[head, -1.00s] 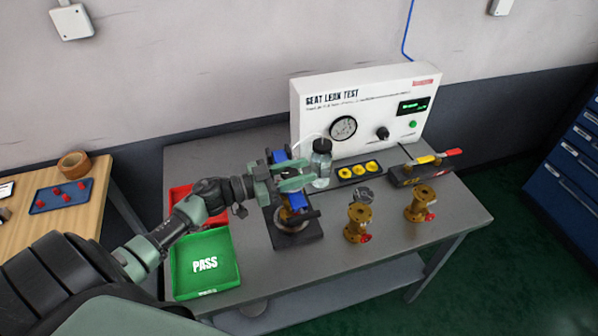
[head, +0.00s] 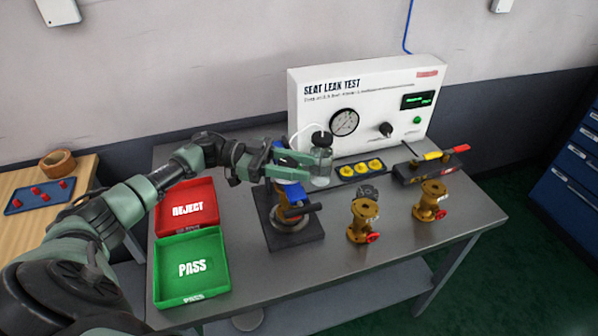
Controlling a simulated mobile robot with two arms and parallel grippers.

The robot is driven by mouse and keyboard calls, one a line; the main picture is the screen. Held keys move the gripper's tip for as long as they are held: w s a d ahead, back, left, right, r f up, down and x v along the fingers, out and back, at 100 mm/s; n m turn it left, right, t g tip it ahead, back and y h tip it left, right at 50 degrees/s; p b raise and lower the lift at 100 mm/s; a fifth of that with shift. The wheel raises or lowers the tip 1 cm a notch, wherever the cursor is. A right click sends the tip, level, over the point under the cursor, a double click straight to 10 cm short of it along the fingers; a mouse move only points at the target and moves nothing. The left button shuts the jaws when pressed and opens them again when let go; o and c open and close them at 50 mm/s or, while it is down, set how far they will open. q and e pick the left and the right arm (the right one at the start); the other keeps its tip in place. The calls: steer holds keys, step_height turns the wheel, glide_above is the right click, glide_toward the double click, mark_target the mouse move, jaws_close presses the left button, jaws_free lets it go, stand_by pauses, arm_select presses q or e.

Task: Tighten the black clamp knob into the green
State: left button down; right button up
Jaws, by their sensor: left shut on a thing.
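The clamp fixture, with a blue frame (head: 291,192) on a dark base plate (head: 309,235), stands at the middle of the steel bench. A bronze-coloured round part and a dark bar show low in it. My left gripper (head: 297,166) is at the top of the fixture, its green fingers pointing right. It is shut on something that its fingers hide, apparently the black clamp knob. No green mark on the clamp can be made out. My right gripper is not in view.
A clear bottle (head: 320,166) stands just beyond the fingertips, before the white seat leak test panel (head: 360,98). The red reject tray (head: 187,207) and green pass tray (head: 191,267) lie left. Two brass valves (head: 363,222) (head: 430,202) stand right. The front bench is clear.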

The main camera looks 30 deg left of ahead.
arm_select(q)
steer(key=shift+d+f, duration=0.1)
stand_by(0.3)
steer(key=c, duration=1.2)
jaws_free()
steer(key=o, duration=0.3)
steer(key=shift+d, duration=0.1)
steer(key=shift+b+v, duration=1.4)
steer(key=shift+v, duration=2.55)
steer(key=shift+w, duration=0.1)
